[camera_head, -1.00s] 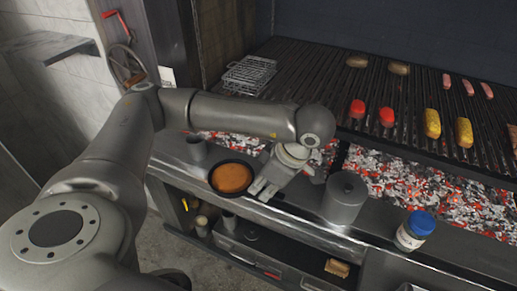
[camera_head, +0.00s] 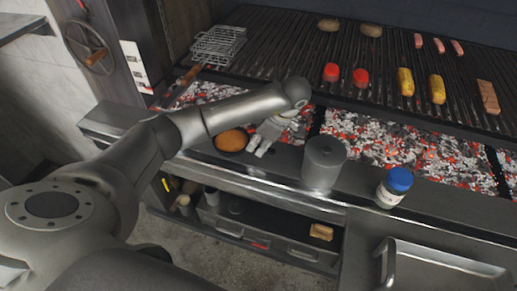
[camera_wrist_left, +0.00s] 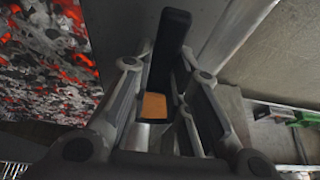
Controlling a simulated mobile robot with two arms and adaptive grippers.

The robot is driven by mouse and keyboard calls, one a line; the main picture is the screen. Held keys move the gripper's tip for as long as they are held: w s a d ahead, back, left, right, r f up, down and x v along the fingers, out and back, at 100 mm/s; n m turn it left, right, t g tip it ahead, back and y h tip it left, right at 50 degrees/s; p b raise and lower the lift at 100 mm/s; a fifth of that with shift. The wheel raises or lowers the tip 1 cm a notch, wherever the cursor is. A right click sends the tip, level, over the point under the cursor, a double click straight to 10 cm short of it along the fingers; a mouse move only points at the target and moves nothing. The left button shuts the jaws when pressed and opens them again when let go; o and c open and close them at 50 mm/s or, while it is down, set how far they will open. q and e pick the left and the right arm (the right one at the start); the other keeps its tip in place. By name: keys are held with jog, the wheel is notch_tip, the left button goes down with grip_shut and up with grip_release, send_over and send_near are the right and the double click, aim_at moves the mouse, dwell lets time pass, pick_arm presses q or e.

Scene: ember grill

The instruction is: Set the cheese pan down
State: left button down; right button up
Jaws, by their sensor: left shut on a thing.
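The cheese pan (camera_head: 232,141) is a small dark round pan filled with orange melted cheese. It shows at the counter ledge (camera_head: 283,168) in front of the coals, partly covered by my left arm. My left gripper (camera_head: 259,148) is at the pan's right side, shut on its dark handle. In the left wrist view the black handle (camera_wrist_left: 171,40) runs between the fingers, and a patch of orange cheese (camera_wrist_left: 154,106) shows beyond them. I cannot tell whether the pan's base touches the ledge. My right gripper is not in view.
A grey metal canister (camera_head: 324,163) stands on the ledge right of the gripper, and a blue-lidded jar (camera_head: 392,190) farther right. Glowing coals (camera_head: 385,140) lie behind the ledge. The grill (camera_head: 300,45) holds food and is above the coals. A wire basket (camera_head: 217,45) is at its left.

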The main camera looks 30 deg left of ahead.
pick_arm(q)
jog(key=shift+f, duration=0.9)
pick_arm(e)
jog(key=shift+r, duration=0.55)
pick_arm(q)
jog(key=shift+f, duration=0.15)
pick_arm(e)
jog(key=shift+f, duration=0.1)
pick_arm(q)
jog(key=c, duration=1.4)
grip_release()
jog(key=shift+o, duration=0.2)
jog(key=shift+d+r, duration=0.15)
jog(key=shift+r, duration=0.25)
jog(key=v, duration=1.1)
jog(key=shift+r+p, duration=0.15)
jog(key=shift+p, duration=0.3)
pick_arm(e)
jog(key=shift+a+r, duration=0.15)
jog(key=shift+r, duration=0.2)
pick_arm(q)
jog(key=shift+d, duration=0.1)
